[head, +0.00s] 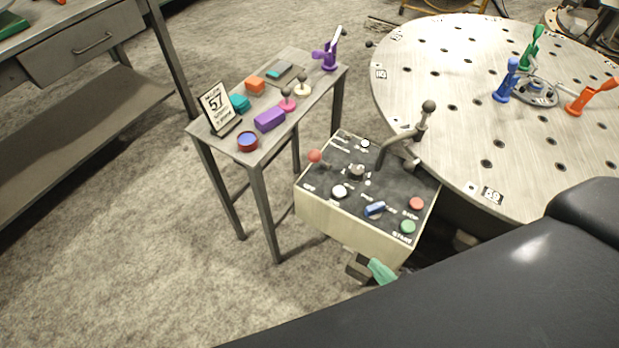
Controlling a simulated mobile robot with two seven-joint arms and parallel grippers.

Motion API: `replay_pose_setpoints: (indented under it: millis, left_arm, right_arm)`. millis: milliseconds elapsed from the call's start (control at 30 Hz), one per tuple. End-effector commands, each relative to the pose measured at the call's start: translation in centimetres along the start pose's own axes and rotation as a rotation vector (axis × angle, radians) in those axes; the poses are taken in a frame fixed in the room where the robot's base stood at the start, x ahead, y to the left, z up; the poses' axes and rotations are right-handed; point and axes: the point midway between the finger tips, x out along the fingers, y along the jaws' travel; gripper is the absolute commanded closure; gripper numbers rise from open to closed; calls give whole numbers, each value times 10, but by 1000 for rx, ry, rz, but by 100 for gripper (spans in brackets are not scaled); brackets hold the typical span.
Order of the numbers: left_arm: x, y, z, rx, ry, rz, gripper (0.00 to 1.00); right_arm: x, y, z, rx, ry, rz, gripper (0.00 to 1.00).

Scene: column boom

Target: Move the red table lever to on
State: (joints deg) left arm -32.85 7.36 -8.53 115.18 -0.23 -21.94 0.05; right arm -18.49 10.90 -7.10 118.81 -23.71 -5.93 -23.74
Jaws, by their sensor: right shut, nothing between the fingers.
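The red-knobbed lever (315,156) stands at the left edge of the dark-topped control box (325,209). Its ball leans toward the left edge of the panel. The small labels around it are too small to read surely. My right gripper (364,268) shows just below the front of the box, partly hidden by my own black arm. It is shut and empty, apart from the lever and lower than the panel top. My left gripper is not in view.
The panel also holds a tall grey ball-ended lever (428,107), a blue switch (374,209), a red button (416,204) and a green button (407,227). A small table (206,138) with coloured parts stands left. A round perforated table (440,80) stands right.

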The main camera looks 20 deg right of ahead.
Motion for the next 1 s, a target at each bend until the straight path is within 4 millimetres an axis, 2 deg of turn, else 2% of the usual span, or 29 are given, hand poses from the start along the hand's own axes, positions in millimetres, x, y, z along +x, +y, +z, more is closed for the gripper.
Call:
replay_pose_setpoints:
  millis: [33,100,300,500,700,1000]
  left_arm:
    - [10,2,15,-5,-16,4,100]
    - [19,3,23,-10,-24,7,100]
    - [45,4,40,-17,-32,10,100]
    - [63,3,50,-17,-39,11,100]
    - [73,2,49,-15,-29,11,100]
    - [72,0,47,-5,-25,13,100]
  right_arm:
    - [12,-2,3,-88,31,26,100]
    - [24,6,-3,-214,80,75,100]
    - [54,30,-24,-580,201,234,100]
    - [69,46,-44,-875,276,378,100]
    - [74,54,-56,-1022,307,455,100]
    - [74,56,-59,-1047,311,468,100]
